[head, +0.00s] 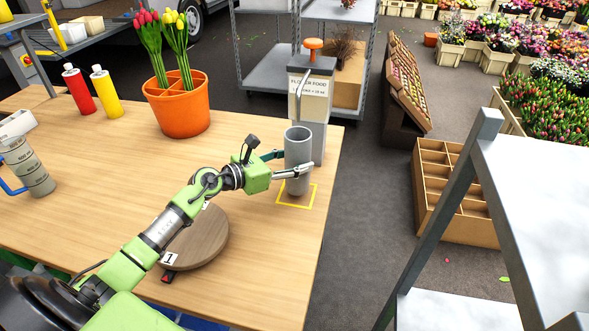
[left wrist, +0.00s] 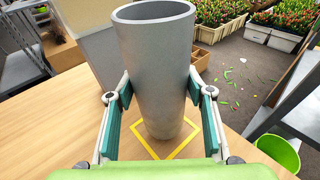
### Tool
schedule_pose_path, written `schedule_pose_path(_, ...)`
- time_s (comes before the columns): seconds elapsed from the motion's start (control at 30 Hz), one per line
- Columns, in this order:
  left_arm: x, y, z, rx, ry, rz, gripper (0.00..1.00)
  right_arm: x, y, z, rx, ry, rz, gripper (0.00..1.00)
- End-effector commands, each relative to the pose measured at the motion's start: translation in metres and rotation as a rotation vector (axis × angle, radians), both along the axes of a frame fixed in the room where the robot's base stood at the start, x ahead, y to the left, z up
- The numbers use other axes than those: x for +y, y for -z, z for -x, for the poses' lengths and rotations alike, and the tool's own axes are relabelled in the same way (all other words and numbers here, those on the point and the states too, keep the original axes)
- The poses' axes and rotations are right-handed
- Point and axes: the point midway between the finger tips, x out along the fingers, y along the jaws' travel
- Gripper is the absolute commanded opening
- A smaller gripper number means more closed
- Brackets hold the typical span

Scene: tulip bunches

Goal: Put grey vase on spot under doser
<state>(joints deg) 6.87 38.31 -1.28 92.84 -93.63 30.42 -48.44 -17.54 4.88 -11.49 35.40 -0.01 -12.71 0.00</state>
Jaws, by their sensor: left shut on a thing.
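The grey vase (head: 297,158) stands upright at the yellow square outline (head: 309,207) near the table's right edge, in front of the doser (head: 313,103) labelled flower food. My left gripper (head: 287,165) is shut on the vase, one finger on each side. In the left wrist view the vase (left wrist: 157,70) fills the middle, between the two fingers of my gripper (left wrist: 160,92). Its base appears inside the yellow outline (left wrist: 183,146); whether it touches the table I cannot tell. My right gripper is not in view.
An orange bucket (head: 180,110) with tulips stands behind on the table, with red (head: 78,90) and yellow (head: 105,92) bottles to its left. A round wooden turntable (head: 198,242) lies below my left arm. A grey rack (head: 463,190) stands at right.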

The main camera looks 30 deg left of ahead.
Motion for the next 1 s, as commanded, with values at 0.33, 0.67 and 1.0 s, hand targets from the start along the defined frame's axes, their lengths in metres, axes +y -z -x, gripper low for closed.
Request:
schedule_pose_path(0.33,0.0,0.023,0.0,0.0,-0.001,0.0,0.24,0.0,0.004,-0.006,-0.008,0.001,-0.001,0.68)
schedule_pose_path(0.67,0.0,0.026,0.0,0.001,0.0,0.0,0.65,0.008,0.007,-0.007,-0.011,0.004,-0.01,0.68)
schedule_pose_path(1.0,0.0,0.024,0.0,0.0,0.0,0.0,0.65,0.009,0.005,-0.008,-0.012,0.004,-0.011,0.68)
